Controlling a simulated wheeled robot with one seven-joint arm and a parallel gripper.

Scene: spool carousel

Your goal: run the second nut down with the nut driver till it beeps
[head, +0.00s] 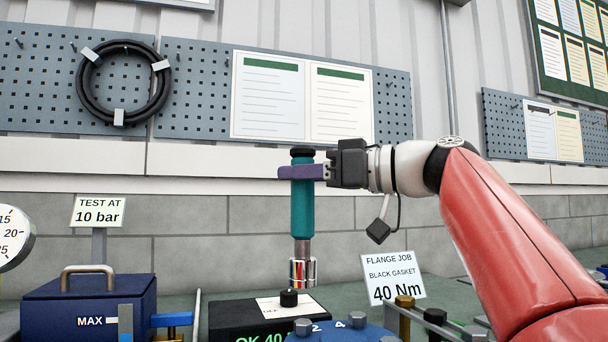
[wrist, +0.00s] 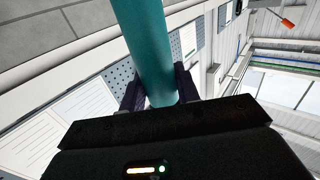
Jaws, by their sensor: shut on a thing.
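The nut driver (head: 303,210) is a teal upright tool with a black top cap and a shiny metal socket at its lower end. My gripper (head: 300,172) is shut around its upper body and holds it upright. The teal body also shows between the jaws in the wrist view (wrist: 146,50). The socket hangs above or in front of a black box reading "OK 40" at its front; I cannot tell whether it touches anything. A blue round flange (head: 340,332) with bolt heads and the numbers 2 and 4 shows at the bottom edge, partly cut off. I cannot tell which nut is the second.
A black box (head: 235,315) with a knob and green display stands under the driver. A "FLANGE JOB 40 Nm" sign (head: 393,278) stands to the right, with brass and black fittings near it. A blue tank (head: 88,305) and a gauge (head: 12,238) are at left.

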